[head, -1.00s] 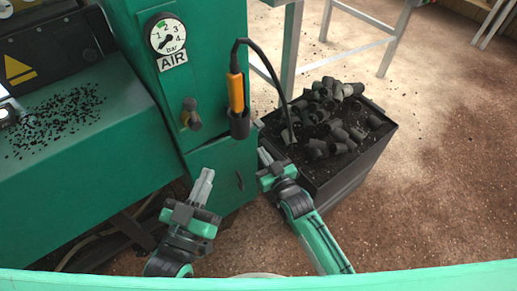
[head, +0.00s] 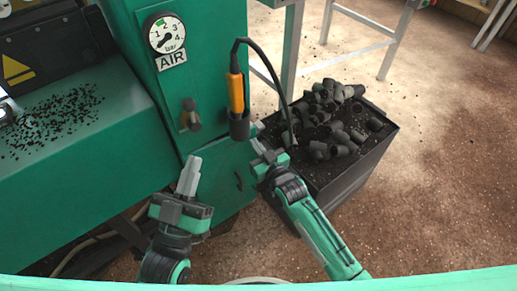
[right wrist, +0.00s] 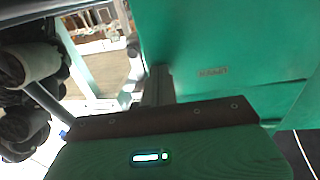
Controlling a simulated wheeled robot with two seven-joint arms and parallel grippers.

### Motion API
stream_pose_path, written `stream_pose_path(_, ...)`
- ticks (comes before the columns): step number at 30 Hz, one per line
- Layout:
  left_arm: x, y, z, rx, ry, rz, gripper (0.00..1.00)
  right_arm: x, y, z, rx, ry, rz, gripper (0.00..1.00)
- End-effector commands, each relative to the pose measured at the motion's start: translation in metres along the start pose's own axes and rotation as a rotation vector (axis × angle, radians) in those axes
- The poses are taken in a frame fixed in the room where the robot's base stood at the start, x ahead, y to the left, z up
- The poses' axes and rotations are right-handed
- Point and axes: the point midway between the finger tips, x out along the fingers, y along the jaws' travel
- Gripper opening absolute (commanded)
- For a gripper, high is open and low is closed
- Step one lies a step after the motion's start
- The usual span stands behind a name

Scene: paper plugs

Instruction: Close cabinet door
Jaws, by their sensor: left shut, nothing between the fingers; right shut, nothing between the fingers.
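The green cabinet door (head: 228,168) is the lower front panel of the green machine, with a small dark handle (head: 238,181). It looks close to the cabinet front; I cannot tell whether it is fully shut. My left gripper (head: 188,174) is shut and empty, pointing up in front of the door's left part and hiding some of it. My right gripper (head: 256,143) is shut and empty at the door's right edge, beside the black bin. In the right wrist view the shut fingers (right wrist: 157,86) are beside a green panel (right wrist: 225,40) with a small label; contact is unclear.
A black bin (head: 352,178) full of dark pipe pieces stands right of the cabinet. An orange tool (head: 236,92) with a black cable sits in a holder above the door. An air gauge (head: 165,33) and a knob (head: 190,113) are above left. Floor at right is clear.

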Motion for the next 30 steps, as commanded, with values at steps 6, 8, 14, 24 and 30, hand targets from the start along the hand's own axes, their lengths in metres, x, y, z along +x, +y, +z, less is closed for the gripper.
stream_pose_path(6, 0.004, -0.001, -0.011, 0.008, 0.055, 0.003, 0.00, 0.022, 0.005, 0.000, -0.003, -0.003, -0.051, 0.00)
stream_pose_path(8, 0.005, -0.001, -0.011, 0.007, 0.049, 0.003, 0.00, 0.028, 0.005, 0.001, -0.001, -0.004, -0.050, 0.00)
stream_pose_path(14, 0.003, -0.001, -0.005, 0.003, 0.019, 0.000, 0.00, 0.035, 0.005, 0.000, -0.001, -0.003, -0.050, 0.00)
stream_pose_path(24, 0.003, -0.001, -0.004, 0.001, 0.013, -0.001, 0.00, 0.036, 0.006, -0.002, -0.001, 0.001, -0.049, 0.00)
stream_pose_path(30, -0.008, 0.005, 0.021, -0.022, -0.137, -0.004, 0.00, 0.030, 0.009, -0.003, -0.002, -0.001, -0.048, 0.00)
